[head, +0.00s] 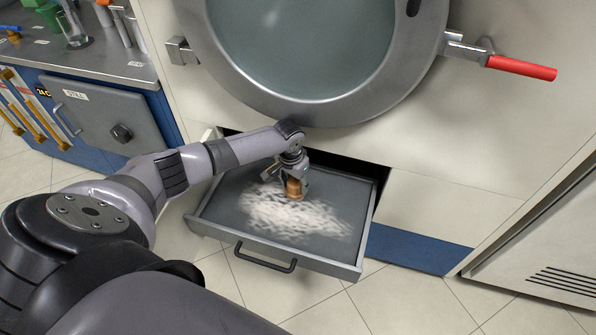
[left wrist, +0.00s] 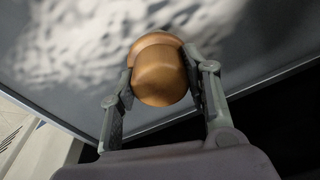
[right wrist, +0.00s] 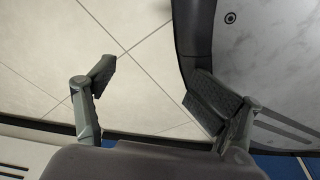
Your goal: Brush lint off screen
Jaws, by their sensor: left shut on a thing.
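The lint screen (head: 215,205) lies in a grey pulled-out drawer below the round machine door. A patch of white lint (head: 290,215) covers its middle; it also shows in the left wrist view (left wrist: 95,50). My left gripper (head: 294,180) is over the lint patch's upper edge, shut on a brown rounded wooden handle (left wrist: 160,72), likely the brush. The handle also shows in the head view (head: 294,189). Its bristles are hidden, so I cannot tell if they touch the screen. My right gripper (right wrist: 150,95) is open and empty, above the tiled floor; it is outside the head view.
The drawer's black handle (head: 265,258) faces the front. The round door (head: 405,85) with a red lever (head: 521,68) is above. The tiled floor in front is clear.

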